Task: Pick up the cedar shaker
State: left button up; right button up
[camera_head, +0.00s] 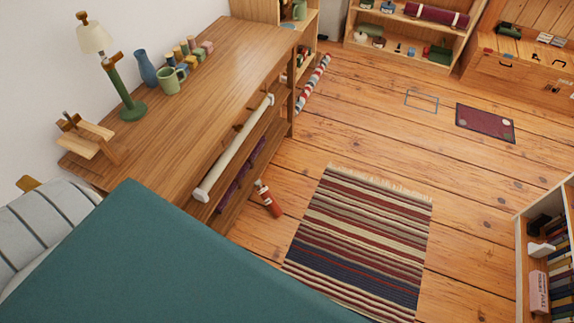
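I cannot tell for sure which thing is the cedar shaker. A red-brown cylinder (269,198) with a pale top and a label band is tilted by the desk's lower front edge, near the striped rug. Several small wooden-coloured pieces (184,50) stand in a cluster at the back of the wooden desk (215,85), too small to make out well. Neither of my grippers is in view.
A teal bed (150,260) fills the lower left. A white roll (235,150) runs along the desk's front. A green lamp (128,105), blue vase (146,68) and green mug (169,82) stand on the desk.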

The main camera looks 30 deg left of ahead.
aim_at(264, 193)
jog(key=i, duration=2.3)
jog(key=i+u, duration=0.45)
jog(key=i+l+u, duration=0.15)
jog(key=u, duration=0.3)
jog(key=i+l+u, duration=0.3)
jog(key=u, duration=0.2)
